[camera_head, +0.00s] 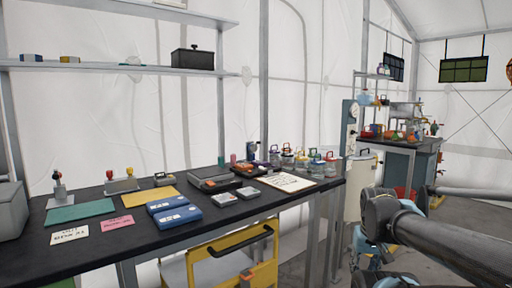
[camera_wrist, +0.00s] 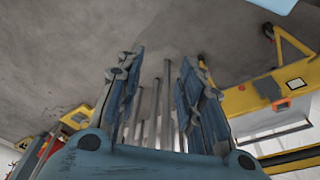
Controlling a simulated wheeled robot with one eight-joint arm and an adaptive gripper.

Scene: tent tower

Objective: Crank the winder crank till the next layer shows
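I cannot pick out the winder crank for certain in either view. Small red parts (camera_head: 434,128) show on the equipment at the far right in the head view, too small to identify. My gripper (camera_wrist: 160,75) shows in the wrist view with its two blue fingers apart and nothing between them. Grey concrete floor lies beyond the fingers. In the head view my arm crosses the lower right, and the gripper's fingertips are not clear there.
A black table (camera_head: 100,250) holds blue boxes (camera_head: 174,212), cards and jars. A yellow frame with a black handle (camera_head: 240,243) stands under its front; yellow framing (camera_wrist: 255,95) also shows in the wrist view. A pale cylinder (camera_head: 358,185) and a second bench (camera_head: 425,160) stand behind my arm.

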